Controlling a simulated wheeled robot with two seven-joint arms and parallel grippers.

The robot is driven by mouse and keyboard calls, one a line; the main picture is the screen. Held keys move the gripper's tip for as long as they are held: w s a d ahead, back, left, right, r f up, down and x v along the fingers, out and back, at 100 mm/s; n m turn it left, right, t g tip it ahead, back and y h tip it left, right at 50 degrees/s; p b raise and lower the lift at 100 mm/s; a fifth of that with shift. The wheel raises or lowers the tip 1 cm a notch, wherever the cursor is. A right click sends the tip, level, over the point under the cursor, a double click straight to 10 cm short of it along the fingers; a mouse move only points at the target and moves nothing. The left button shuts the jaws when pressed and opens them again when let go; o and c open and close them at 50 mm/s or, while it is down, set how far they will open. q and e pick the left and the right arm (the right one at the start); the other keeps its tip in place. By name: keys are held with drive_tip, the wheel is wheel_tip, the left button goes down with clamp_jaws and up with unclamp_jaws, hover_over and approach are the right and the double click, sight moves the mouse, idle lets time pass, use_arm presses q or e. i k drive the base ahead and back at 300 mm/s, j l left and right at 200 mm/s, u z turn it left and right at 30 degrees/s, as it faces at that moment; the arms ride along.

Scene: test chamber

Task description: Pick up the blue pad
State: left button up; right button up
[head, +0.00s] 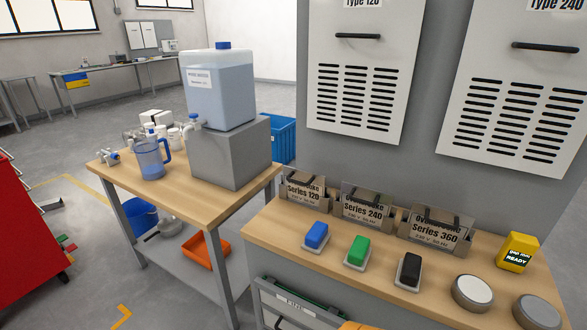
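The blue pad (317,234) is a small rounded block. It sits on a light grey holder (314,248) near the left end of the wooden workbench (275,222), in front of a metal bin labelled Series 120 (303,190). A green pad (358,247) and a black pad (410,267) sit on similar holders to its right. Nothing covers the blue pad. Neither of my grippers shows in the head view.
Bins labelled Series 240 (366,206) and Series 360 (435,230) stand behind the pads. Round grey discs (472,292) and a yellow device reading READY (517,252) lie right. A second table (203,205) left carries a water container (220,90) on a grey box.

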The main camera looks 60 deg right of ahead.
sight(318, 236)
drive_tip(key=i+z, duration=0.45)
drive_tip(key=i+j+z, duration=0.15)
drive_tip(key=z, duration=0.3)
drive_tip(key=i+j+z, duration=0.3)
drive_tip(key=z, duration=0.15)
drive_tip(key=i+j+z, duration=0.1)
drive_tip(key=z, duration=0.4)
drive_tip(key=i+j+z, duration=0.25)
drive_tip(key=z, duration=0.25)
drive_tip(key=i+j+z, duration=0.1)
drive_tip(key=j+z, duration=0.15)
drive_tip(key=z, duration=0.2)
drive_tip(key=i+j+z, duration=0.1)
drive_tip(key=j+z, duration=0.2)
drive_tip(key=z, duration=0.2)
